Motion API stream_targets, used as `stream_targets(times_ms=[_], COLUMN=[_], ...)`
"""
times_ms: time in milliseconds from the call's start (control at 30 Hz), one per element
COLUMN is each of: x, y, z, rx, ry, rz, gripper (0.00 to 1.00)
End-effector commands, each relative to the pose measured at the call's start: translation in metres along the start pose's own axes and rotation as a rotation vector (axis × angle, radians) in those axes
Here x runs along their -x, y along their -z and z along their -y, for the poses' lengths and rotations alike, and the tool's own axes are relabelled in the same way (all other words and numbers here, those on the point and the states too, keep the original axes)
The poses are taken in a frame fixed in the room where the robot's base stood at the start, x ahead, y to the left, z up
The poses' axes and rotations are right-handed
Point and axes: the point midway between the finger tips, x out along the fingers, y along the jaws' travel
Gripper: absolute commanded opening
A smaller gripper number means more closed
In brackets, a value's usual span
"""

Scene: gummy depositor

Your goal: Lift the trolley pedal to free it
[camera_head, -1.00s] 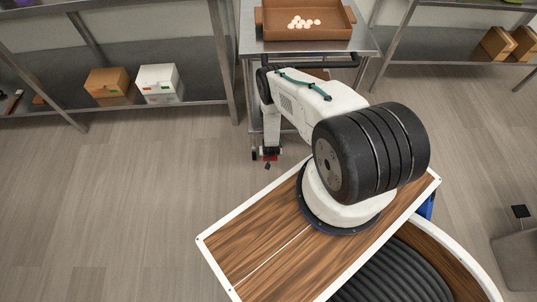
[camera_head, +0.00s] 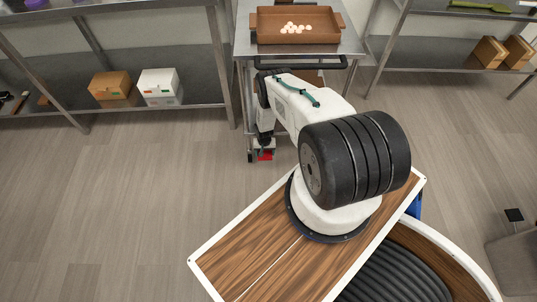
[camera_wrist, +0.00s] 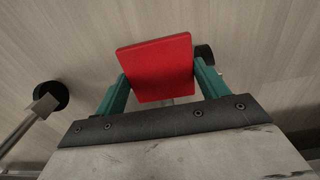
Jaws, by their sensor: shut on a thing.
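The trolley (camera_head: 300,53) is a metal cart at the top centre of the head view. Its red pedal (camera_head: 265,155) shows low at its near left, just above the floor. In the wrist view the pedal (camera_wrist: 158,68) is a flat red plate, tilted, between the two green fingers. My gripper (camera_wrist: 160,76) is shut on the pedal, with one finger along each side edge. The fingertips are partly hidden by the plate. In the head view my gripper (camera_head: 265,143) is small, right at the pedal, with my arm reaching down beside the trolley.
A brown tray (camera_head: 258,30) with several pale round pieces stands on the trolley top. A dark trolley handle (camera_head: 310,65) runs above my arm. A caster wheel (camera_wrist: 50,95) is left of the pedal. Shelves with boxes (camera_head: 109,86) stand at both sides. The floor at left is clear.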

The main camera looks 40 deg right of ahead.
Motion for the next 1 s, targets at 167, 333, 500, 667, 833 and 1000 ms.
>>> stream_targets(times_ms=[167,333,500,667,833,1000], x=[0.005,0.004,0.004,0.003,0.004,0.019], y=[0.000,-0.002,-0.003,-0.004,-0.004,-0.002], z=[0.015,0.016,0.016,0.015,0.014,0.015], rx=[0.020,0.021,0.021,0.020,0.019,0.019], ry=[0.008,0.008,0.008,0.007,0.007,0.007], rz=[0.021,0.025,0.026,0.027,0.028,0.027], gripper=[0.32,0.32,0.92,0.95,0.95,0.95])
